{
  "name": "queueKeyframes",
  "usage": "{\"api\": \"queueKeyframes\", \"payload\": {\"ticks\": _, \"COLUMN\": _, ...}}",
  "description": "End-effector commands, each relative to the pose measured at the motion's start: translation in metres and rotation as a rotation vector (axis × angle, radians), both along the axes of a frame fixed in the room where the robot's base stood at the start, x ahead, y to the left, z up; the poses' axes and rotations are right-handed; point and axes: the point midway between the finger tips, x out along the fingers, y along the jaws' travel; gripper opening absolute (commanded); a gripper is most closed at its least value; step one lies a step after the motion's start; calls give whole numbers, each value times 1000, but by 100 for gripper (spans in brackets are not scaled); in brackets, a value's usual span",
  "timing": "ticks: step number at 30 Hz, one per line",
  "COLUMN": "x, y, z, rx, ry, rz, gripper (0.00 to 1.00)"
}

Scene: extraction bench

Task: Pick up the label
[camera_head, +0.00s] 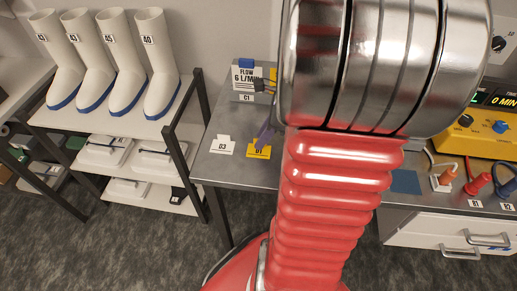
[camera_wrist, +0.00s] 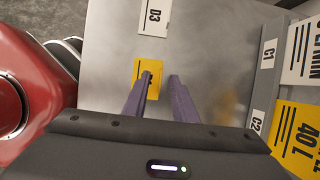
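A yellow label (camera_head: 258,152) lies on the grey bench near its left end, next to a white label marked D3 (camera_head: 222,145). In the wrist view the yellow label (camera_wrist: 141,67) is partly covered by one purple finger, and the white D3 label (camera_wrist: 153,16) lies beyond it. I cannot tell whether the finger touches the label. In the head view my gripper (camera_head: 265,128) is mostly hidden behind my arm.
A second yellow panel (camera_wrist: 299,138) is at right in the wrist view. A yellow device (camera_head: 490,135) and coloured plugs (camera_head: 480,183) are at right. White boots (camera_head: 160,60) stand on the left rack.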

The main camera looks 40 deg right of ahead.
Motion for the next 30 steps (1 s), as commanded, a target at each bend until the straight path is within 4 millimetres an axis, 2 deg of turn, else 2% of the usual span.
{"api": "queueKeyframes", "payload": {"ticks": 1, "x": 0, "y": 0, "z": 0, "rx": 0, "ry": 0, "rz": 0, "gripper": 25}}
{"api": "queueKeyframes", "payload": {"ticks": 12, "x": 0, "y": 0, "z": 0, "rx": 0, "ry": 0, "rz": 0, "gripper": 0}}
{"api": "queueKeyframes", "payload": {"ticks": 26, "x": 0, "y": 0, "z": 0, "rx": 0, "ry": 0, "rz": -1, "gripper": 0}}
{"api": "queueKeyframes", "payload": {"ticks": 30, "x": 0, "y": -1, "z": 6, "rx": -1, "ry": -1, "rz": 0, "gripper": 0}}
